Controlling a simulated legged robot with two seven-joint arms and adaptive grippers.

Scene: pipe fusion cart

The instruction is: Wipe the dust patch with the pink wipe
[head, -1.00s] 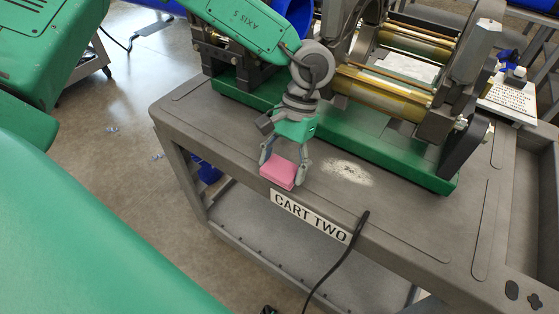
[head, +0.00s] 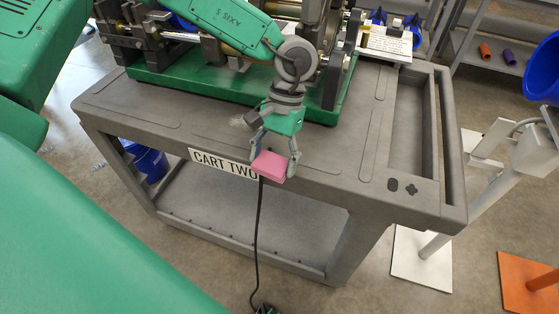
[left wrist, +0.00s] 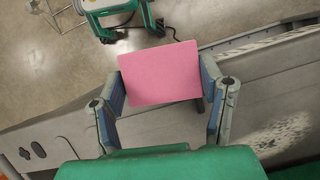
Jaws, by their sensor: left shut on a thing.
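My left gripper (head: 274,153) is shut on the pink wipe (head: 270,166), a flat pink block held between its two fingers. The wipe is at the cart's front edge, by the right end of the "CART TWO" label; I cannot tell whether it touches the cart. The left wrist view shows the wipe (left wrist: 161,73) between the fingers. The pale dust patch (head: 239,121) lies on the grey cart top, behind and left of the wipe in the head view, partly hidden by the gripper. It shows clearly in the left wrist view (left wrist: 284,134).
The pipe fusion machine on its green base (head: 190,83) stands along the back of the cart (head: 340,150). A black cable (head: 258,235) hangs down the cart's front. The cart top right of the gripper is clear, with a recessed tray (head: 408,110) at the right end.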

